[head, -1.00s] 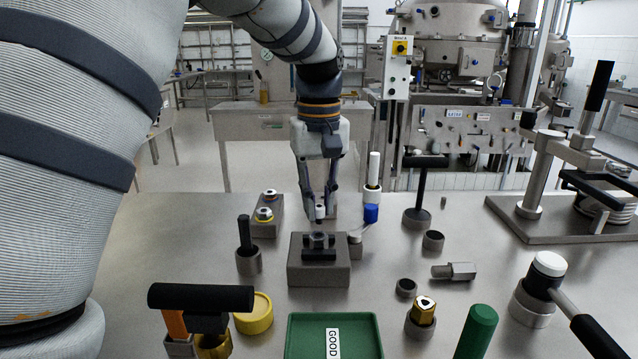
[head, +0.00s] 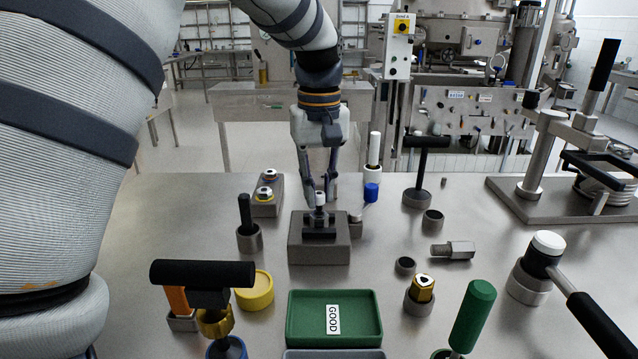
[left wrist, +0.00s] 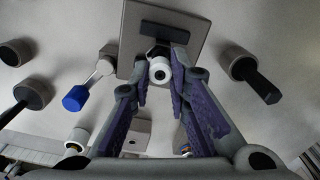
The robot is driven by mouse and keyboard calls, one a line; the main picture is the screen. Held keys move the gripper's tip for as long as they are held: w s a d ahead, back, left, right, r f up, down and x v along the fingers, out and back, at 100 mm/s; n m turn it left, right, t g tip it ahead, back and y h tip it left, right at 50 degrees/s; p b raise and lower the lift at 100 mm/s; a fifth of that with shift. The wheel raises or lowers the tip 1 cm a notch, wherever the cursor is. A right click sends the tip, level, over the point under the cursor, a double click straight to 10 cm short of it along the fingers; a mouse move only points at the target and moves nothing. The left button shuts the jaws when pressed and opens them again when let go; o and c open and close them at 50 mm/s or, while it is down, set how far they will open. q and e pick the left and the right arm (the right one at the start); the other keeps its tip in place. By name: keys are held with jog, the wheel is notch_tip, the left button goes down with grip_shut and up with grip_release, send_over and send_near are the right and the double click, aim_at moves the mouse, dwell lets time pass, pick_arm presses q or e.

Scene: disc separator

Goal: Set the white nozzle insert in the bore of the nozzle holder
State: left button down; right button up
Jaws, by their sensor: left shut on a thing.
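The white nozzle insert (head: 319,199) is between the fingertips of my left gripper (head: 319,190), which is shut on it. In the left wrist view the insert shows as a white ring with a dark hole (left wrist: 160,70), between the fingertips (left wrist: 162,66). The nozzle holder (head: 318,217) is a dark metal part on a grey block (head: 318,254), directly below the insert. The insert looks upright, at or just above the holder's top. The bore is hidden, so I cannot tell if the insert has entered it. My right gripper is not in view.
A green tray marked GOOD (head: 333,342) stands in front of the block. A blue-capped part (head: 371,192) and a white cylinder (head: 375,155) stand close on the right. A black-handled tool (head: 247,222) stands left. Several tools and metal parts stand around.

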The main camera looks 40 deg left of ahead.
pick_arm(q)
jog(key=shift+f, duration=0.85)
jog(key=shift+s+f, duration=0.1)
jog(key=shift+f, duration=0.05)
jog(key=c, duration=1.4)
grip_release()
jog(key=shift+c, duration=0.2)
notch_tip(320, 180, up, 16)
